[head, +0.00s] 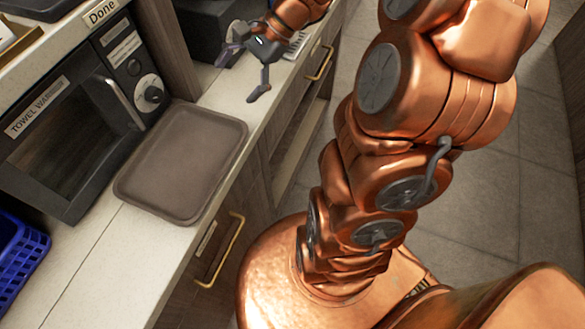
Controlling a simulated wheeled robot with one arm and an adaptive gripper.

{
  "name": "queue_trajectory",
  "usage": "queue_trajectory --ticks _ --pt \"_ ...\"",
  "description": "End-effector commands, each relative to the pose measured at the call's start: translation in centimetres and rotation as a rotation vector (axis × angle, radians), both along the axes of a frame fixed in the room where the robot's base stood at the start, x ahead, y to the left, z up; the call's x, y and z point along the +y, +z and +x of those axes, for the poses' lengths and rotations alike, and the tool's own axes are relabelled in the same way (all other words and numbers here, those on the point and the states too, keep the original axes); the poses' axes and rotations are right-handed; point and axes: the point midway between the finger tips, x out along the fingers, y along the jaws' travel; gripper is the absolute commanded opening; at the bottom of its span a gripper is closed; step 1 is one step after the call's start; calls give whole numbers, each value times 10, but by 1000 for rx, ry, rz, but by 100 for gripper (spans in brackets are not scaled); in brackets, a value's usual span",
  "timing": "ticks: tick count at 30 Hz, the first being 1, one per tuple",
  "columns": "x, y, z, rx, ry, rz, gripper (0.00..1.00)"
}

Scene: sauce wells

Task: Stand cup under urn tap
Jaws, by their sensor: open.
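My gripper (238,77) is above the counter at the top middle of the head view. Its dark fingers are spread apart, and I see nothing between them. No cup and no urn or tap can be made out in this view. My copper arm covers much of the right side.
An empty brown tray (185,160) lies on the pale counter (110,265), beside a towel warmer (75,115). A blue basket (20,262) is at the left edge. A dark boxy object (203,25) stands behind my gripper. Brass handles (222,250) project from the cabinet front.

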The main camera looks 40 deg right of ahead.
Motion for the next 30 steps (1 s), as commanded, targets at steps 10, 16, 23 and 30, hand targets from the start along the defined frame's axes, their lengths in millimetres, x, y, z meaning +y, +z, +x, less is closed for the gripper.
queue_trajectory --ticks 10,16,23,30 --pt "68 -10 -113 -96 607 -320 93" --pt "67 -18 -175 -140 930 -483 93" --pt "47 -23 -222 -172 1203 -617 93" --pt "36 -25 -236 -179 1292 -658 93"
